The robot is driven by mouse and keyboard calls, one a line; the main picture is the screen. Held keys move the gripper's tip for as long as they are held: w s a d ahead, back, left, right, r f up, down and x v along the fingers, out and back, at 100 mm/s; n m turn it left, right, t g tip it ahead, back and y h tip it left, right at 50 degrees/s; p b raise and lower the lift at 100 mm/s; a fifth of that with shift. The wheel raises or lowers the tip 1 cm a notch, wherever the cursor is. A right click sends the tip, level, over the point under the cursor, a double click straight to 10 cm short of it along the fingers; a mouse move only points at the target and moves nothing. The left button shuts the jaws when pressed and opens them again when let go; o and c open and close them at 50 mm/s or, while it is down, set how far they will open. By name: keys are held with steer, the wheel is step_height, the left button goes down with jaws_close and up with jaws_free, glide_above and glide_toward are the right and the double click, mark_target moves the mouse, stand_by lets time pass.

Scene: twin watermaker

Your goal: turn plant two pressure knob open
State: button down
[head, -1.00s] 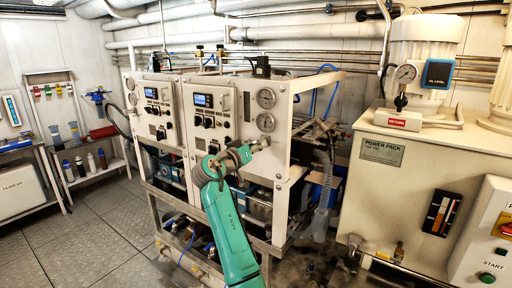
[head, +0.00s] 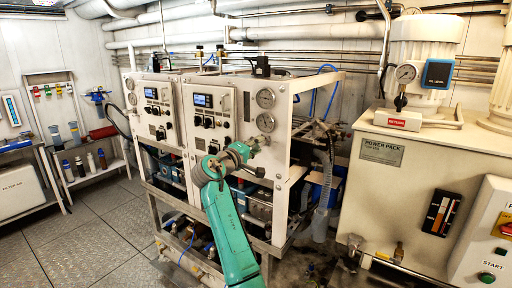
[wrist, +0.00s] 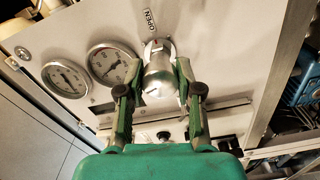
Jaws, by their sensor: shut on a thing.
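The pressure knob (wrist: 158,80) is a silver cylinder on a pale panel in the wrist view, below the word OPEN (wrist: 150,20). It has a thin line on its end face and a small red mark near its base. My gripper (wrist: 160,72) has one green finger on each side of the knob and is shut on it. In the head view my gripper (head: 259,142) is against the front of the right-hand unit (head: 222,125), below its gauges. The knob is mostly hidden there.
Two round gauges, an upper (head: 265,98) and a lower (head: 266,122), sit just above my gripper. A control display (head: 202,100) is to their left. The unit's white frame and a grey hose (head: 322,185) are to the right. The floor at left (head: 90,225) is clear.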

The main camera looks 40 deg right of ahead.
steer(key=n, duration=1.1)
steer(key=shift+n, duration=0.4)
steer(key=n, duration=0.5)
steer(key=shift+n, duration=0.3)
steer(key=n, duration=0.5)
steer(key=shift+f, duration=0.1)
steer(key=shift+n, duration=0.4)
steer(key=c, duration=0.7)
jaws_free()
steer(key=shift+c, duration=0.2)
steer(key=shift+a, duration=0.1)
